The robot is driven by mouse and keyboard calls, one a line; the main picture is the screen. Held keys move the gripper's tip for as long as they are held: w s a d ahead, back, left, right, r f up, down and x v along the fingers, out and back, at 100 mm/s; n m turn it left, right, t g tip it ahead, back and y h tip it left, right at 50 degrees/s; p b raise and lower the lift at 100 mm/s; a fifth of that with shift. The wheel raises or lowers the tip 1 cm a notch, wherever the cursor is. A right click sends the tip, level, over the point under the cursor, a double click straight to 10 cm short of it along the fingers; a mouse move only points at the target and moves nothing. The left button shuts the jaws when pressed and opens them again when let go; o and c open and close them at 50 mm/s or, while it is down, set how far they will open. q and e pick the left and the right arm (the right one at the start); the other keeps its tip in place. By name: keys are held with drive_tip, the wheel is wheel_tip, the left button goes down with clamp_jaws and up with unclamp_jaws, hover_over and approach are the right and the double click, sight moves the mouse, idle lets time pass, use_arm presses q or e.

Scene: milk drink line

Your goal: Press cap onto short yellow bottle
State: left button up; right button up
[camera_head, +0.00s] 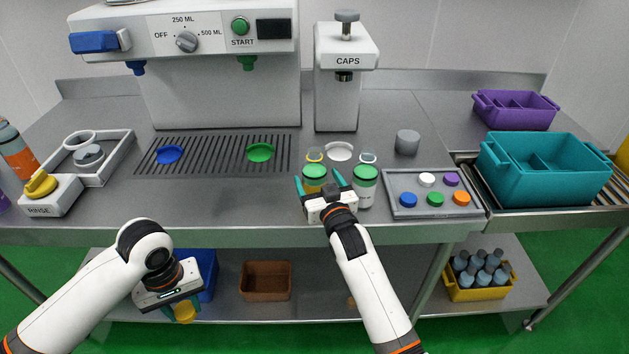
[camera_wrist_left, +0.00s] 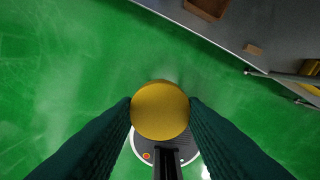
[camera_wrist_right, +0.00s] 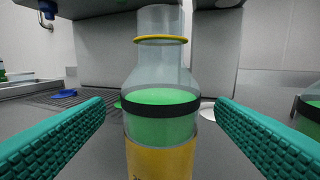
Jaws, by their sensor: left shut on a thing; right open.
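The yellow bottle (camera_wrist_right: 160,150) stands upright on the counter, with a yellow neck ring, a yellow label, green liquid and an open top. It also shows in the head view (camera_head: 314,172), partly hidden by my right gripper. My right gripper (camera_head: 319,183) is open, with a finger toward either side of this bottle and gaps visible in the right wrist view. My left gripper (camera_head: 183,302) is shut on a round yellow cap (camera_wrist_left: 160,110), low in front of the counter. The cap also shows below the fingers in the head view (camera_head: 184,313).
A second green-filled bottle (camera_head: 365,187) stands close to the right of my right gripper. A tray of coloured discs (camera_head: 394,205) lies further right. The CAPS dispenser (camera_head: 343,95) and filling machine (camera_head: 225,95) stand behind.

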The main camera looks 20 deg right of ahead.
use_arm(q)
drive_tip(key=shift+r+p, duration=0.3)
drive_tip(key=shift+r, duration=0.1)
use_arm(e)
drive_tip(key=w, duration=0.3)
drive_tip(key=shift+w+r, duration=0.25)
drive_tip(key=shift+w, duration=0.75)
drive_tip(key=c, duration=1.3)
use_arm(q)
drive_tip(key=shift+f, duration=0.1)
use_arm(e)
drive_tip(key=shift+o, duration=0.2)
wheel_tip(320, 180, up, 10)
